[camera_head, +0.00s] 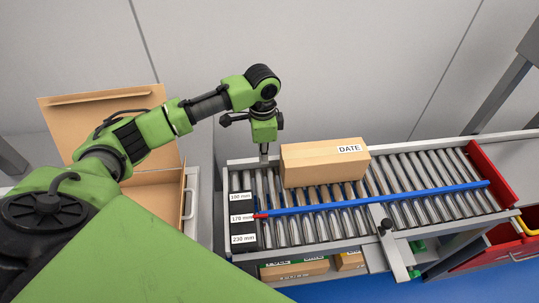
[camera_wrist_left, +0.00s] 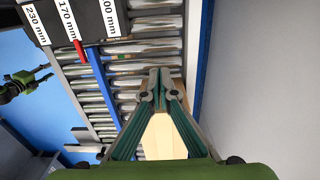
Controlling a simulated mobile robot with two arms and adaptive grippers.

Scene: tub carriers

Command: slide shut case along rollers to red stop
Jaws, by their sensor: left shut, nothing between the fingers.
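In the left wrist view the shut fingers (camera_wrist_left: 160,78) show in front of the case (camera_wrist_left: 165,138). What looks like my right gripper (camera_wrist_left: 42,73) shows there at the left edge, open and empty, away from the rollers.
The blue rail's red tip is by the 170 mm label (camera_head: 242,218). A clamp lever (camera_head: 390,240) stands at the front edge. An open carton (camera_head: 150,190) is at left. Boxes (camera_head: 295,268) lie below; a red bin (camera_head: 505,252) is at right.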

